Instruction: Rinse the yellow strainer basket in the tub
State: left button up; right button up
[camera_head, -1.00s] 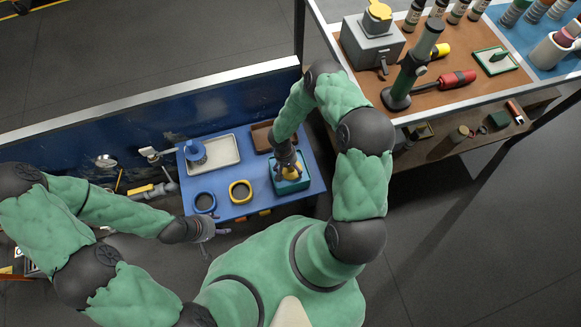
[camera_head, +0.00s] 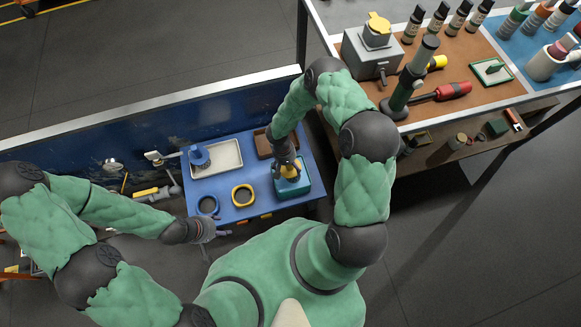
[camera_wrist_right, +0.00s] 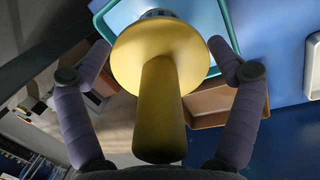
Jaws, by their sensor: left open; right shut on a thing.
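The yellow strainer basket (camera_head: 291,172) is at the teal tub (camera_head: 293,195) on the right of the blue work surface. My right gripper (camera_head: 286,164) comes down from above and is shut on it. In the right wrist view the basket's yellow disc and thick handle (camera_wrist_right: 160,110) lie between my fingers, with the fingertips at the disc's sides. The tub's rim (camera_wrist_right: 225,30) shows beyond; the basket's lower part is mostly hidden, so its depth in the tub is unclear. My left gripper (camera_head: 215,233) is open and empty, off the front left of the surface.
A blue ring (camera_head: 207,205) and a yellow ring (camera_head: 242,195) sit left of the tub. A pale tray (camera_head: 217,160) and a brown tray (camera_head: 264,142) lie behind. A blue wall (camera_head: 130,140) stands at the back. A loaded bench (camera_head: 440,110) is at right.

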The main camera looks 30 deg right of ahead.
jog(key=shift+w+a+r+p, duration=0.15)
jog(key=shift+r+p, duration=0.35)
jog(key=shift+r, duration=0.55)
jog(key=shift+w+a+r+p, duration=0.1)
jog(key=shift+w+r+p, duration=0.1)
jog(key=shift+r+p, duration=0.6)
jog(key=shift+w+a+r+p, duration=0.15)
jog(key=shift+r+p, duration=0.1)
jog(key=shift+r, duration=1)
